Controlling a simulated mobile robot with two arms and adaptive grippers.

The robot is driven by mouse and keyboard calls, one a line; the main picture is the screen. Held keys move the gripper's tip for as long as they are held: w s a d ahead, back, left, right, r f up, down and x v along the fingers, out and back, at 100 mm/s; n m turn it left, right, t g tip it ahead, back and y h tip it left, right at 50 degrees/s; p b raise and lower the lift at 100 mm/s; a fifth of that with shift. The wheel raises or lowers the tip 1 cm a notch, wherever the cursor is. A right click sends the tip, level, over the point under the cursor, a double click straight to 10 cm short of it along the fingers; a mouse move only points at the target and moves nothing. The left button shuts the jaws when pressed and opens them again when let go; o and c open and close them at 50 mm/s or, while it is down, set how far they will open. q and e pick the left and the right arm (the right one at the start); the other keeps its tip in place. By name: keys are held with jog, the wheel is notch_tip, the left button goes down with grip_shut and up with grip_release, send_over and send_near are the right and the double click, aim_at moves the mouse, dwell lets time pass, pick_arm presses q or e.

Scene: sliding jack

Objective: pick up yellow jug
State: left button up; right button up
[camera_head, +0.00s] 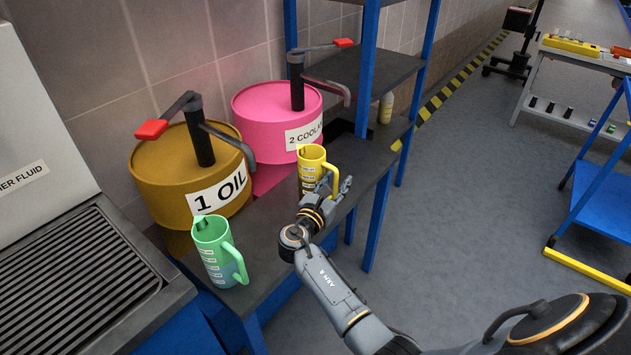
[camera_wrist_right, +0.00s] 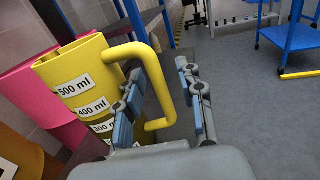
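The yellow jug (camera_head: 310,171) stands upright on the dark bench, in front of the pink barrel, with its handle toward the right. In the right wrist view the yellow jug (camera_wrist_right: 80,80) fills the left side, with volume labels on it. My right gripper (camera_head: 343,187) is at the jug's handle. In the right wrist view my right gripper (camera_wrist_right: 160,95) is open, with the yellow handle between its two fingers and a gap to the right finger. The jug's base is hidden behind my gripper. My left gripper is not in view.
A green jug (camera_head: 217,252) stands on the bench (camera_head: 262,222) at the front left. The brown oil barrel (camera_head: 167,178) and pink coolant barrel (camera_head: 262,122) with pump levers stand behind. Open floor (camera_head: 470,220) lies to the right, with a blue cart (camera_head: 606,200) beyond.

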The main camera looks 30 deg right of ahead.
aim_at(336, 170)
grip_shut()
jog(key=shift+r, duration=0.25)
dwell(0.3)
jog(key=shift+r+p, duration=0.45)
jog(key=shift+p, duration=0.15)
jog(key=r+p, duration=0.3)
jog(key=shift+s+a+r, duration=0.1)
jog(key=shift+a+r, duration=0.05)
jog(key=shift+a, duration=0.1)
jog(key=s+a+r+p, duration=0.8)
jog(key=a+p, duration=0.2)
jog(key=p, duration=0.3)
jog(key=shift+s+a+r, duration=0.25)
jog(key=shift+a, duration=0.05)
